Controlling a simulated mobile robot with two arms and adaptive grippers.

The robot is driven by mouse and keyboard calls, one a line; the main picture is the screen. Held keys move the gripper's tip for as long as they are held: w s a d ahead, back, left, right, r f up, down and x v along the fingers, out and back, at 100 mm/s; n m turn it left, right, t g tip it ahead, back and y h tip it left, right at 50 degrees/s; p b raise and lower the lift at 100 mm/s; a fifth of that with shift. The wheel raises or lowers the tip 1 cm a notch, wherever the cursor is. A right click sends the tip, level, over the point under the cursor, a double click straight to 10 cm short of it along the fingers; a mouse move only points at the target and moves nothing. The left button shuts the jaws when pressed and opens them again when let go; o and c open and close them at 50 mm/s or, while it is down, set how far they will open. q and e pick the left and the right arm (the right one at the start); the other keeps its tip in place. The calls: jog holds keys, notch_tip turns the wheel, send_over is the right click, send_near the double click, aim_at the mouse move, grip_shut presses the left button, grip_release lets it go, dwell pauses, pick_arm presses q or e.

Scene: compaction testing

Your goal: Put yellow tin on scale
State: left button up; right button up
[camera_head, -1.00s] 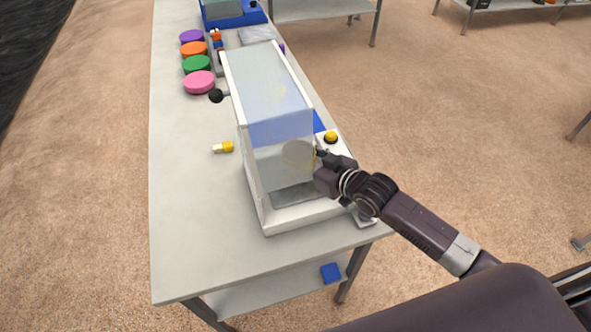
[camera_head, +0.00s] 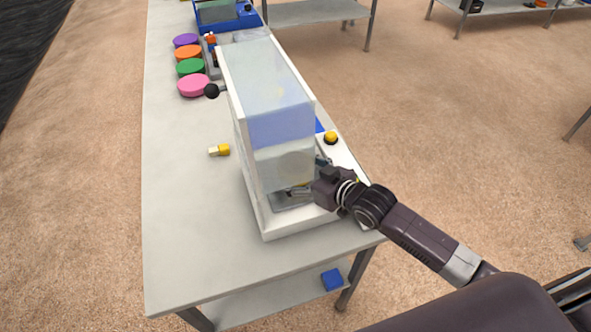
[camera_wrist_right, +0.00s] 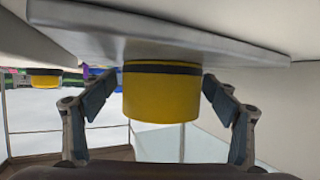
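The yellow tin (camera_wrist_right: 160,98) shows in the right wrist view, which looks upside down. It stands on the flat grey scale pan (camera_wrist_right: 235,45) and seems to touch it. My right gripper (camera_head: 310,180) reaches through the right side of the scale's clear case (camera_head: 262,90). Its two fingers stand on either side of the tin, spread, with a gap visible on the left. The right finger is very close to the tin; contact is unclear. In the head view the tin is mostly hidden by the gripper and case. My left gripper is out of view.
Pink (camera_head: 194,85), green (camera_head: 190,68), orange (camera_head: 189,53) and purple (camera_head: 186,41) tins line the table's left side. A small yellow-and-white object (camera_head: 219,150) lies left of the case. The front table is clear.

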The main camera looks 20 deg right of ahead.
jog(key=shift+a, duration=0.1)
jog(key=shift+r, duration=0.2)
jog(key=b+v, duration=0.1)
jog(key=v, duration=0.9)
jog(key=shift+s+d, duration=0.25)
jog(key=shift+s, duration=0.1)
jog(key=shift+s+d+r, duration=0.2)
jog(key=shift+s+r, duration=0.1)
jog(key=shift+s, duration=0.2)
